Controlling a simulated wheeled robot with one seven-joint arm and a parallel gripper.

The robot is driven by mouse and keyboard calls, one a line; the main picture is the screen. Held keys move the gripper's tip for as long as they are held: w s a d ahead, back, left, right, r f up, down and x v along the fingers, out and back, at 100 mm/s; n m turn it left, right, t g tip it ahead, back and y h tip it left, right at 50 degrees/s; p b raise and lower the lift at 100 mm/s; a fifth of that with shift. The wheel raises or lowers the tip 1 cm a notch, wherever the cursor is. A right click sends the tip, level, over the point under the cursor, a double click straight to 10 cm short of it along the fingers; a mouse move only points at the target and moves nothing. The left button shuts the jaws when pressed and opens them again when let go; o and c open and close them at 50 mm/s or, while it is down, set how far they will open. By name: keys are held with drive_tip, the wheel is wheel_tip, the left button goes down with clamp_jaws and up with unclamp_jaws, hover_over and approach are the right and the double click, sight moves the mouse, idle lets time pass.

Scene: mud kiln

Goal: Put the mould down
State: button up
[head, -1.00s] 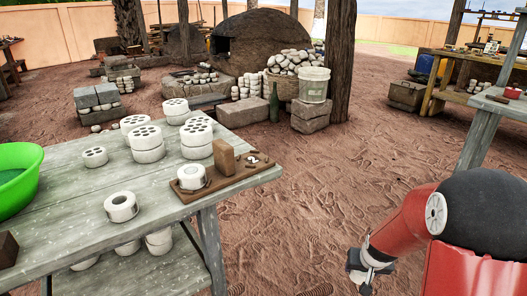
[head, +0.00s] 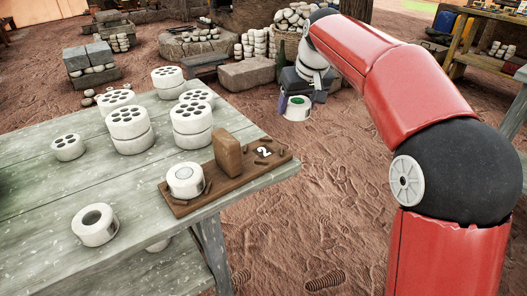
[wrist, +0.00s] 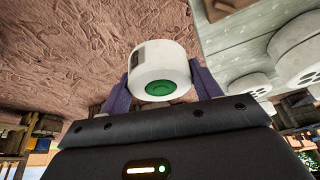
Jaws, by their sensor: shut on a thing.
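My gripper (head: 297,101) is shut on a white round mould (head: 295,113) with a green centre, held out past the table's far right corner, over the dirt ground. In the wrist view the mould (wrist: 160,62) sits between the two purple-grey fingers, its green face toward the camera. The grey wooden table (head: 50,190) lies to the left of the mould in the head view, and its edge shows at the right in the wrist view (wrist: 235,45).
On the table, a brown board (head: 240,178) marked 2 carries a white ring piece (head: 185,179) and an upright brown block (head: 227,153). A white hollow piece (head: 95,224) stands at the front left. Several holed white discs (head: 128,122) stand behind. Bare boards lie between them.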

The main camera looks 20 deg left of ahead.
drive_tip(key=s+a+r+n, duration=0.2)
drive_tip(key=s+a+r, duration=0.25)
drive_tip(key=r, duration=0.45)
wheel_tip(320, 180, up, 6)
drive_tip(key=r+n+y, duration=0.1)
drive_tip(key=n, duration=0.1)
hover_over(260, 149)
drive_tip(key=d, duration=0.1)
drive_tip(key=shift+g, duration=0.4)
drive_tip(key=f+b, duration=0.2)
drive_tip(key=f, duration=0.3)
drive_tip(key=f+b, duration=0.2)
drive_tip(key=f, duration=0.3)
drive_tip(key=f+b, duration=0.3)
drive_tip(key=f, duration=0.2)
drive_tip(key=shift+s+f, duration=0.15)
drive_tip(key=shift+s, duration=0.25)
drive_tip(key=shift+f+b, duration=0.65)
drive_tip(key=shift+f, duration=1.65)
drive_tip(key=o, duration=1.1)
drive_tip(key=shift+f, duration=0.15)
drive_tip(key=shift+o, duration=0.2)
